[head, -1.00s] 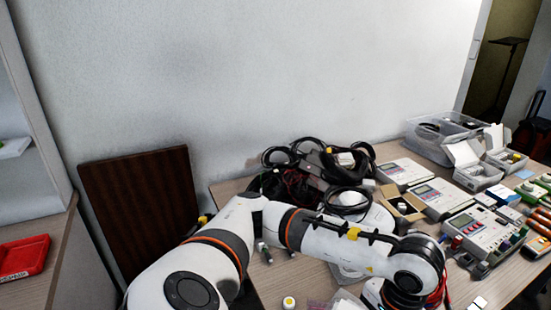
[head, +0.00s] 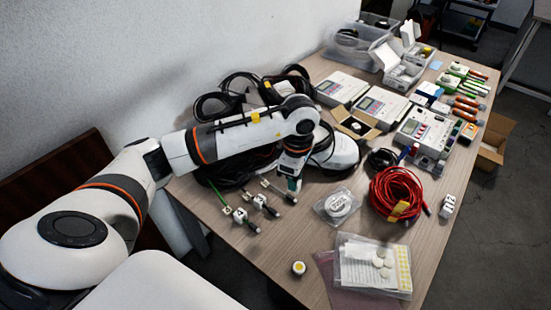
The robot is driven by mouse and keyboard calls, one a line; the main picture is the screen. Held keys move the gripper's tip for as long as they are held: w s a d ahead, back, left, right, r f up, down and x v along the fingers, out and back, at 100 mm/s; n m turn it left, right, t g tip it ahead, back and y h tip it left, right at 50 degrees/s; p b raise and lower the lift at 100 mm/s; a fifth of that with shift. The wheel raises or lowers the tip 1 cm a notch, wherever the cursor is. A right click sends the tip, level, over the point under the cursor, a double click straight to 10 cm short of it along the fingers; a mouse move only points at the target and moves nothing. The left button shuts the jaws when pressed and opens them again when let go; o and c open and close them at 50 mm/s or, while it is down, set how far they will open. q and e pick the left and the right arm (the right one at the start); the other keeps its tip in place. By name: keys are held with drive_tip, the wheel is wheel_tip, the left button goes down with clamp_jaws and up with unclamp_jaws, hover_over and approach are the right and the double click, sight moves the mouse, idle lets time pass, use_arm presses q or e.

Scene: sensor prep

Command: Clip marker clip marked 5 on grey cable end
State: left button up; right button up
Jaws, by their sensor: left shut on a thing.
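My left gripper (head: 292,184) points down over the table, just beyond the cable ends. It is shut on a small pale piece at its tips, which looks like a marker clip; its number cannot be read and the fingers mostly hide it. Several cable ends lie side by side on the table. The green cable end (head: 219,194) and the one beside it (head: 248,193) carry white clips (head: 240,215). The grey cable end (head: 278,191) lies nearest the gripper, at the right of the row, and shows no clip that I can make out. My right gripper is out of view.
A round disc in a clear bag (head: 338,204) and a red cable coil (head: 398,192) lie to the right. A white numbered block (head: 448,206) stands at the right edge. A yellow-topped cap (head: 298,268) and bagged papers (head: 373,268) lie in front.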

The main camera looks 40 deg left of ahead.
use_arm(q)
drive_tip(key=w+a+f+n, duration=0.1)
drive_tip(key=a+n, duration=0.1)
drive_tip(key=n, duration=0.3)
drive_tip(key=w+a+f+n+p, duration=0.1)
drive_tip(key=a+f+n, duration=0.1)
drive_tip(key=n, duration=0.3)
drive_tip(key=w+a+f+n, duration=0.1)
drive_tip(key=a+n, duration=0.2)
drive_tip(key=n, duration=0.2)
drive_tip(key=shift+w+a+f+p, duration=0.15)
drive_tip(key=shift+w+a+p, duration=0.1)
drive_tip(key=shift+w+p, duration=0.1)
drive_tip(key=shift+f+b, duration=0.85)
drive_tip(key=shift+f, duration=0.15)
wheel_tip(320, 180, down, 2)
drive_tip(key=shift+f+b, duration=0.1)
drive_tip(key=shift+b, duration=0.65)
drive_tip(key=shift+f, duration=0.25)
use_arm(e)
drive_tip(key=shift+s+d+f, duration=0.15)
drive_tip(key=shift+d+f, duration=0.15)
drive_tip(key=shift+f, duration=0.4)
use_arm(q)
drive_tip(key=shift+r, duration=0.1)
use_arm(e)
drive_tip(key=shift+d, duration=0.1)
